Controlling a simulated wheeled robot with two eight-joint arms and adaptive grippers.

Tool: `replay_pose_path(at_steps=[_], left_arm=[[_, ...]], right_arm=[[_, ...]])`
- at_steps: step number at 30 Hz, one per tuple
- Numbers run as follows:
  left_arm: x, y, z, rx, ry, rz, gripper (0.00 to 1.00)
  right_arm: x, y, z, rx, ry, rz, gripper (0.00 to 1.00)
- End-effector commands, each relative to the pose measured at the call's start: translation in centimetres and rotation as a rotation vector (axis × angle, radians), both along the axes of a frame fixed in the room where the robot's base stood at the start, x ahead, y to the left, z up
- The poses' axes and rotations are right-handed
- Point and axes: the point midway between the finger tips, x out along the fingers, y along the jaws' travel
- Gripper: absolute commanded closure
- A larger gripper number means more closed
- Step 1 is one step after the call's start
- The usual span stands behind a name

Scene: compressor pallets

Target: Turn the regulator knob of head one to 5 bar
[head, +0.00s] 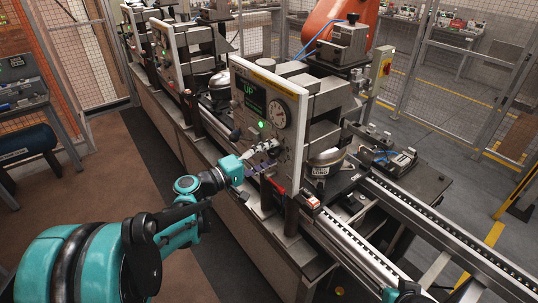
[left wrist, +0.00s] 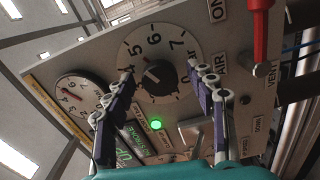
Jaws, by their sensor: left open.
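The regulator knob (left wrist: 158,74) is a black knob on a round pale dial in the left wrist view. The numbers 4, 5, 6 and 7 show along the dial's edge; I cannot read its setting for sure. My left gripper (left wrist: 157,93) is open, with one finger on each side of the dial. I see no contact with the knob. In the head view my left gripper (head: 262,157) is close to the front panel (head: 296,91) of the nearest test head, below its gauge (head: 277,114). The gauge also shows left of the dial (left wrist: 79,93). The knob is not clear in the head view.
A green lamp (left wrist: 156,124) is lit below the knob. A red lever (left wrist: 258,38) stands at the panel's upper right. A roller conveyor (head: 430,254) runs at right; aisle floor (head: 125,172) is clear at left.

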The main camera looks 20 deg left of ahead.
Motion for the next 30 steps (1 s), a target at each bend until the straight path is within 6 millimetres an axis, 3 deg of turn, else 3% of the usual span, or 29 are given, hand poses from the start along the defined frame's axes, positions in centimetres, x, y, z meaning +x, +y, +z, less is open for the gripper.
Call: replay_pose_path(at_steps=[18, 30], left_arm=[[-8.5, 6.7, 0.0, 0.0, 0.0, 0.004, 0.44], [-9.3, 7.3, 0.0, 0.0, 0.0, 0.0, 0.44]], right_arm=[[0.0, 0.0, 0.0, 0.0, 0.0, 0.0, 1.0], [0.0, 0.0, 0.0, 0.0, 0.0, 0.0, 1.0]])
